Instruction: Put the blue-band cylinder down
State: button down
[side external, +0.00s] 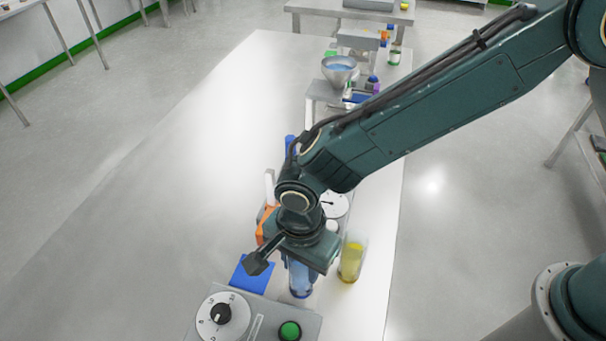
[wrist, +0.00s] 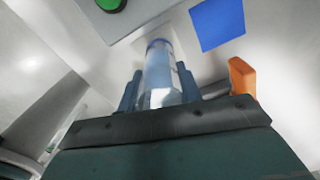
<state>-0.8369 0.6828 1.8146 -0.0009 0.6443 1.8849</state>
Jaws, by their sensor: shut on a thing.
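The blue-band cylinder (wrist: 158,75) is a clear tube with a blue band at its far end in the wrist view. My gripper (wrist: 160,90) is shut on it, with one finger on each side. In the side view, the lower part of the cylinder (side external: 300,281) shows beneath my gripper (side external: 300,258), and its upper part is hidden by the gripper. I cannot tell whether its base touches the table.
A blue square (side external: 251,274) lies just left of the cylinder. A grey control box (side external: 255,318) with a dial and green button stands in front. A yellow cylinder (side external: 351,262) stands close on the right. An orange object (side external: 264,224) is behind left. The table's left part (side external: 150,230) is clear.

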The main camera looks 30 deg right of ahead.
jog(key=shift+f, duration=0.15)
jog(key=c, duration=1)
grip_release()
jog(key=shift+o, duration=0.2)
notch_tip(320, 180, up, 12)
jog(key=shift+r, duration=0.25)
